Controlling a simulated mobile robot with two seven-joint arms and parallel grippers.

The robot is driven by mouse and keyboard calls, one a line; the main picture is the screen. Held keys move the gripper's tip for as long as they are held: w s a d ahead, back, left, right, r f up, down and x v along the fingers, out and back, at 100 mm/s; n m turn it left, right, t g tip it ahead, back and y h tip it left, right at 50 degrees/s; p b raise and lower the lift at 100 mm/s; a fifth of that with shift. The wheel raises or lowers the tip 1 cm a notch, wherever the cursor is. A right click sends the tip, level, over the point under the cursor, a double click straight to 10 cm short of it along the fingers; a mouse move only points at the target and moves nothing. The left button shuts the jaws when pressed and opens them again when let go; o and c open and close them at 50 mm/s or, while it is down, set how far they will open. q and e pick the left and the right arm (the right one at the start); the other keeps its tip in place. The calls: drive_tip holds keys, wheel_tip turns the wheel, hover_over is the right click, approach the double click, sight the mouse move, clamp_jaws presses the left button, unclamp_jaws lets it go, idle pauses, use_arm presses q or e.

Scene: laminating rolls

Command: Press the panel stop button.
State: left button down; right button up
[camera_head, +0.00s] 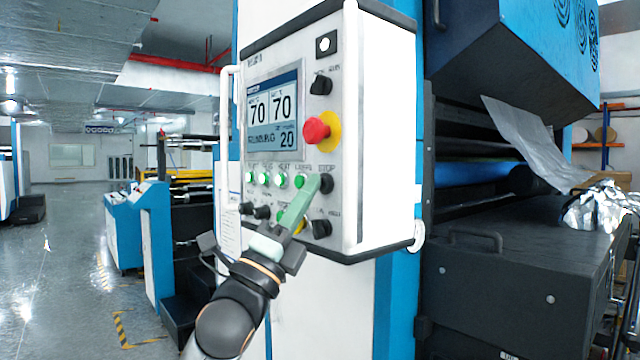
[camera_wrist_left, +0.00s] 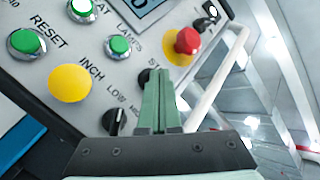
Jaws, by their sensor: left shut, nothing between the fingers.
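The control panel (camera_head: 262,170) fills the centre of the head view. Its stop button (camera_head: 326,183) is a black round button below the STOP label, under the red mushroom button. My left gripper (camera_head: 315,181) has its green fingers shut and empty, with the tips close beside the stop button. In the left wrist view the closed fingers (camera_wrist_left: 160,74) cover most of the stop button (camera_wrist_left: 143,76), leaving only a dark edge at their left. I cannot tell whether the tips touch it. My right gripper is not in view.
Close by are a red mushroom button (camera_head: 316,131) on a yellow base, a row of green buttons (camera_head: 282,180), a yellow button (camera_wrist_left: 69,83) and a black low knob (camera_wrist_left: 114,121). A white handle rail (camera_head: 227,125) runs along the panel's left side. The laminating machine (camera_head: 510,270) stands right.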

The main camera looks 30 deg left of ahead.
use_arm(q)
drive_tip(key=shift+w, duration=0.1)
idle(0.5)
drive_tip(key=shift+s+a, duration=0.2)
drive_tip(key=shift+s, duration=0.55)
drive_tip(key=s, duration=0.1)
drive_tip(key=s+a, duration=0.1)
drive_tip(key=s, duration=0.1)
drive_tip(key=s+a+b, duration=0.1)
drive_tip(key=shift+s, duration=0.3)
idle(0.5)
